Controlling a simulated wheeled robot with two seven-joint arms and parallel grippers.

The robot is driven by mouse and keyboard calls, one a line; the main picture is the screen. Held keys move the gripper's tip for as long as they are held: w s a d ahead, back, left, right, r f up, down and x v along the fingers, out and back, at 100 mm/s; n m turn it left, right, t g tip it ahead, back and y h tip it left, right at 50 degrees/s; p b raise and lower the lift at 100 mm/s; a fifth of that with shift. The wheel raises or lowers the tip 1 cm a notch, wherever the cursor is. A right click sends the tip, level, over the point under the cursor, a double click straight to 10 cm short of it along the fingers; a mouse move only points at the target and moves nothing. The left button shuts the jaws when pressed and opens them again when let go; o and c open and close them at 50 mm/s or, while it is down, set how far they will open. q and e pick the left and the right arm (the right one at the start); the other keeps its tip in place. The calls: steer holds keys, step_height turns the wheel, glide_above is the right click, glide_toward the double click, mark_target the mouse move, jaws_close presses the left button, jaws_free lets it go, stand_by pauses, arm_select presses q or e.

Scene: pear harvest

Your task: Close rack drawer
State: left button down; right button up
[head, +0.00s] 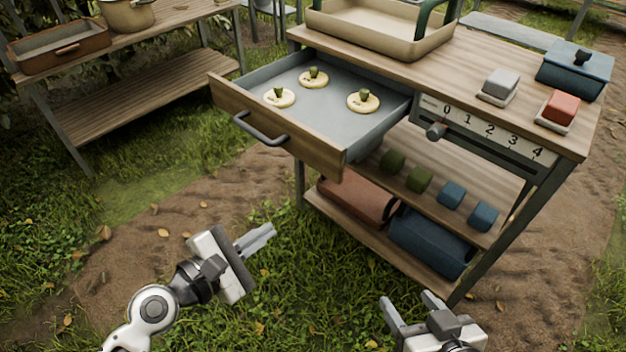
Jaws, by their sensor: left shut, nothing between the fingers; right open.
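The rack drawer (277,128) is pulled well out of the left end of the wooden rack table (420,75). It has a wooden front, a dark bar handle (258,130) and a grey inside. Several pale round discs with green tops (363,101) lie in it. My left gripper (257,239) is shut and empty, low over the grass, below and in front of the drawer and apart from it. My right gripper (411,308) is open and empty, near the bottom edge, in front of the rack's lower shelf.
A beige tray (345,36), a grey block (498,84), a red block (561,107) and a blue lidded box (574,72) stand on the tabletop. A numbered scale with a knob (436,131) is right of the drawer. Rolls and small blocks fill the shelves below. Another bench (150,85) stands at left.

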arm_select(q)
steer(key=w+a+r+n+t+h+b, duration=0.1)
steer(key=w+r+n+h, duration=0.15)
steer(key=n, duration=0.55)
glide_toward(323, 160)
steer(key=shift+n+y, duration=0.3)
steer(key=shift+y, duration=0.15)
steer(key=x, duration=0.6)
steer(key=shift+w+d+r+p, duration=0.2)
steer(key=shift+d+p, duration=0.15)
steer(key=shift+d, duration=0.1)
